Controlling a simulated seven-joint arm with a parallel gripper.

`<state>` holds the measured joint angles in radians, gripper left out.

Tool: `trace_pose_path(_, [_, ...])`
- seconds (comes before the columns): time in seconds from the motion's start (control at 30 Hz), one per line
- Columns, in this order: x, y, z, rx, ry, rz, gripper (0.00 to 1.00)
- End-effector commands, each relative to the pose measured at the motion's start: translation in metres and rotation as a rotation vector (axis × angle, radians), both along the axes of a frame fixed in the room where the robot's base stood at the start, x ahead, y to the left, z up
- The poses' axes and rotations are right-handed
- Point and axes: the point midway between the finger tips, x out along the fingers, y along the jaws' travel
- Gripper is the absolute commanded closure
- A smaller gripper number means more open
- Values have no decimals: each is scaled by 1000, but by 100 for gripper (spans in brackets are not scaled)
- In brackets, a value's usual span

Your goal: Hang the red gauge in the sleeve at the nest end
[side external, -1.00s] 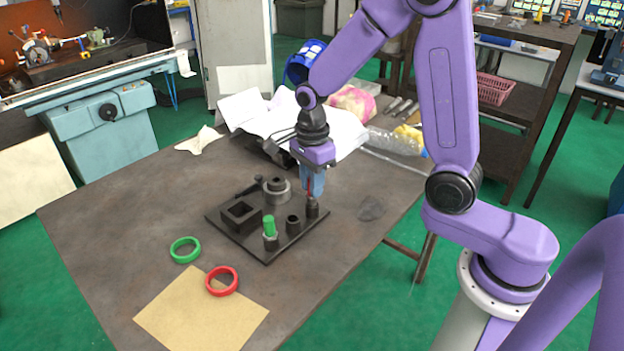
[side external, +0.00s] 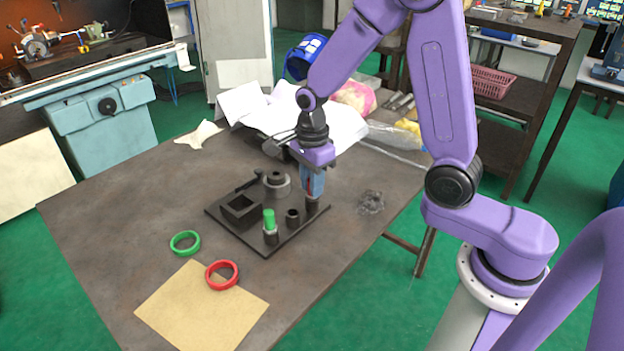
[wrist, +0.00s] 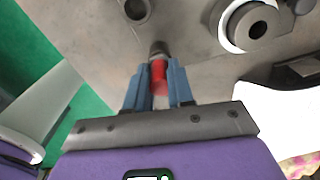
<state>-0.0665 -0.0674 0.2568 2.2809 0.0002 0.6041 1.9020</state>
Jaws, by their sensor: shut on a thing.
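My gripper (side external: 312,194) is shut on the red gauge (wrist: 159,76), which shows as a red cylinder between the blue fingers in the wrist view. The gauge is upright, directly over a dark sleeve (side external: 312,206) at the right corner of the black base plate (side external: 268,252). Its lower end meets or overlaps the sleeve; I cannot tell how far inside it is. A second, open sleeve (side external: 293,217) stands beside it, empty as far as I see. A green gauge (side external: 269,218) stands upright in a holder at the front corner. The fingers hide much of the red gauge.
A square open block (side external: 240,209) and a round grey chuck (side external: 277,187) stand on the plate. A green ring (side external: 185,243) and a red ring (side external: 222,275) lie in front, the red one partly on tan paper (side external: 200,309). White crumpled sheets (side external: 252,111) lie behind.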

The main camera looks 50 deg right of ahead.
Motion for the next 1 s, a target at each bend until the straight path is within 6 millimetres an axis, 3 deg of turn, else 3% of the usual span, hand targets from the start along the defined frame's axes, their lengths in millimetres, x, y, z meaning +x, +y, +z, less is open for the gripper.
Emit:
trace_pose_path(0.27, [0, 0, -5, 0, 0, 0, 100])
trace_pose_path(0.3, [0, 0, -5, 0, 0, 0, 71])
trace_pose_path(0.37, [0, 0, -5, 0, 0, 0, 52])
trace_pose_path(0.4, [0, 0, -5, 0, 0, 0, 48])
trace_pose_path(0.77, [1, 0, 0, 0, -3, 0, 48])
trace_pose_path(1.0, [2, 0, 34, 1, -9, 0, 48])
